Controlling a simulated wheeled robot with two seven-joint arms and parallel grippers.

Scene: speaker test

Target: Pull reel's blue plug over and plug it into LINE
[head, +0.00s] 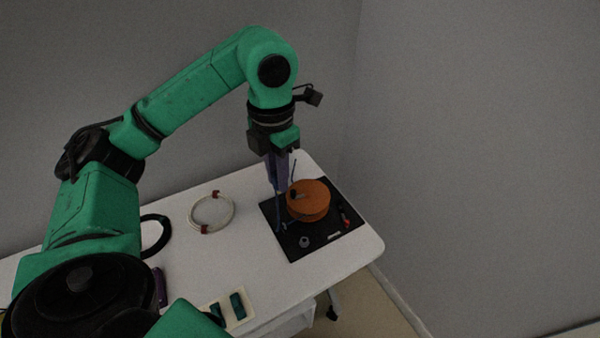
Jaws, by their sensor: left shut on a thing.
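An orange round reel (309,203) sits on a black board (294,254) at the right end of the white table. My left gripper (280,196) points straight down at the left side of the reel, over the board's left part. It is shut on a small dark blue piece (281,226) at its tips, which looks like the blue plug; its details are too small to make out. A thin dark blue line (294,170) shows behind the fingers. I cannot make out which spot is LINE. My right gripper is not in view.
A small grey round part (304,242), a red piece (346,219) and a white label (334,236) are on the board. A pale cable coil with red ties (211,212) lies left. A cream tray (241,314) with teal pieces is at the front edge. The table between is clear.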

